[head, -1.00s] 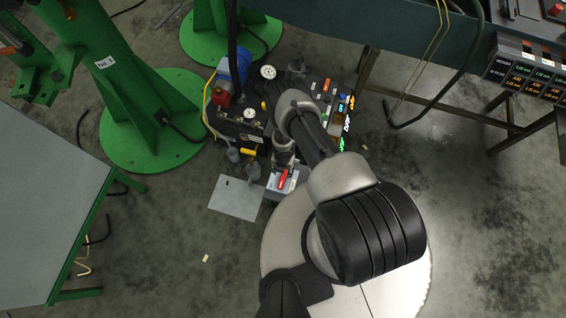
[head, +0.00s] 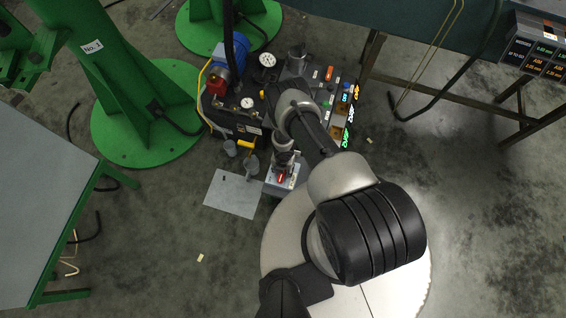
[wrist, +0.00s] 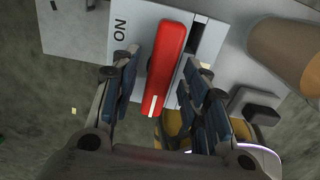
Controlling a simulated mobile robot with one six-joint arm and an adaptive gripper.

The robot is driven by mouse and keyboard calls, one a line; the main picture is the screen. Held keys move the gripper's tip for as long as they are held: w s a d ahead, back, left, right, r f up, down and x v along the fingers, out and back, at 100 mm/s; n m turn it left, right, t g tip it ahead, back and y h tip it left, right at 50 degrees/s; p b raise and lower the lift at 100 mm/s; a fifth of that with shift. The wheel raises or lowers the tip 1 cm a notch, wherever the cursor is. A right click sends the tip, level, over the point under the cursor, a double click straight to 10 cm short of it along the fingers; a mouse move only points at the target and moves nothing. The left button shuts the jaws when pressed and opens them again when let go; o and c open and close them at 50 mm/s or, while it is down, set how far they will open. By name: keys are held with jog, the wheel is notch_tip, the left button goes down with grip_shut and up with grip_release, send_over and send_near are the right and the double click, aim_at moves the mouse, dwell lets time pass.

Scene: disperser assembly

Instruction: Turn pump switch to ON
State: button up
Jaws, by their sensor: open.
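The pump switch is a red handle (wrist: 168,62) on a light grey box (head: 281,189). In the wrist view the handle runs nearly upright in the picture, with a white mark at its lower end. An ON label (wrist: 121,30) shows upside down to its left on the white plate. My gripper (wrist: 160,68) is open, with one finger on each side of the handle; I cannot tell whether either touches it. In the head view my gripper (head: 283,160) is over the box, and its fingers are hard to make out.
A black pump unit (head: 232,122) with gauges, a blue motor and hoses stands just behind the box. A brownish cylinder (wrist: 295,55) is close on the right in the wrist view. A grey sheet (head: 232,194) lies on the floor to the left.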

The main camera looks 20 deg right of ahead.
grip_shut()
dwell(0.4)
jog(key=shift+m, duration=0.3)
jog(key=m, duration=0.3)
jog(key=shift+m, duration=0.3)
jog(key=m, duration=0.4)
jog(key=shift+m, duration=0.3)
jog(key=m, duration=0.4)
jog(key=shift+m, duration=2.5)
